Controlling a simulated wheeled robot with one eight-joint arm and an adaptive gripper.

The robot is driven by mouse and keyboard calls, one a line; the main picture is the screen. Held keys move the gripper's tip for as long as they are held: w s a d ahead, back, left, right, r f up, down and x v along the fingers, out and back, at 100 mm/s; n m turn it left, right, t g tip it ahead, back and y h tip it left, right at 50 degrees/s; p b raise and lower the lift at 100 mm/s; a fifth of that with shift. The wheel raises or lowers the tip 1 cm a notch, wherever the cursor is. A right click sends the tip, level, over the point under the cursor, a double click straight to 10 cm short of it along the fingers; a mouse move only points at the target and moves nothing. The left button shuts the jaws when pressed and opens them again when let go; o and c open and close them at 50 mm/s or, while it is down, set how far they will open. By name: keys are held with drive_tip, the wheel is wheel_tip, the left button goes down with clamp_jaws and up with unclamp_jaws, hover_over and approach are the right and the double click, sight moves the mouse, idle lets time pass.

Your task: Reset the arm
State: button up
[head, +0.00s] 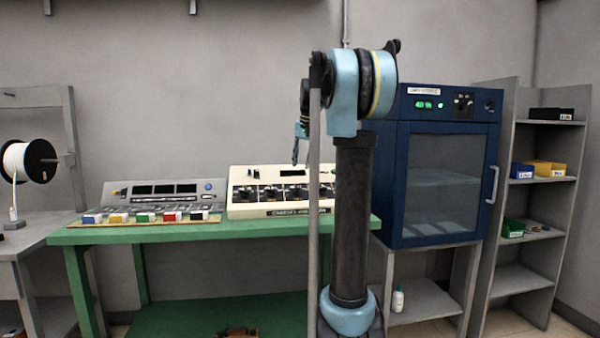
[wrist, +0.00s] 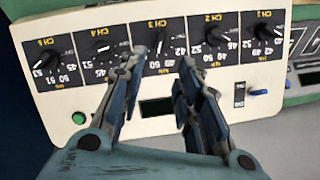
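My arm stands upright in the middle of the head view, with its upper part folded over to the left. My gripper (head: 296,152) points down in front of the cream charger unit (head: 245,185) and is partly hidden by my own arm. In the wrist view my gripper (wrist: 160,72) has its two fingers apart, with nothing between them. Below it lies the charger's panel (wrist: 60,105), seen upside down, with a row of black channel dials. The fingers appear above the panel; I cannot tell how far.
The charger stands on a green table (head: 180,235) beside a grey console (head: 165,190) and several small coloured blocks. A blue oven cabinet (head: 390,200) stands right of my arm, then grey shelves (head: 530,200) with bins. A wire spool (head: 28,160) is at far left.

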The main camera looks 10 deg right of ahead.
drive_tip(key=shift+s+r, duration=0.1)
drive_tip(key=shift+r, duration=0.2)
drive_tip(key=s+f+n, duration=0.2)
drive_tip(key=s+f, duration=1.5)
drive_tip(key=s, duration=0.4)
drive_tip(key=s+a+f+n+h, duration=0.1)
drive_tip(key=s+f, duration=1.7)
drive_tip(key=s, duration=0.3)
drive_tip(key=shift+n+g, duration=0.3)
drive_tip(key=shift+n, duration=0.1)
drive_tip(key=shift+w+a, duration=0.1)
drive_tip(key=shift+w+f, duration=0.2)
drive_tip(key=shift+w, duration=0.2)
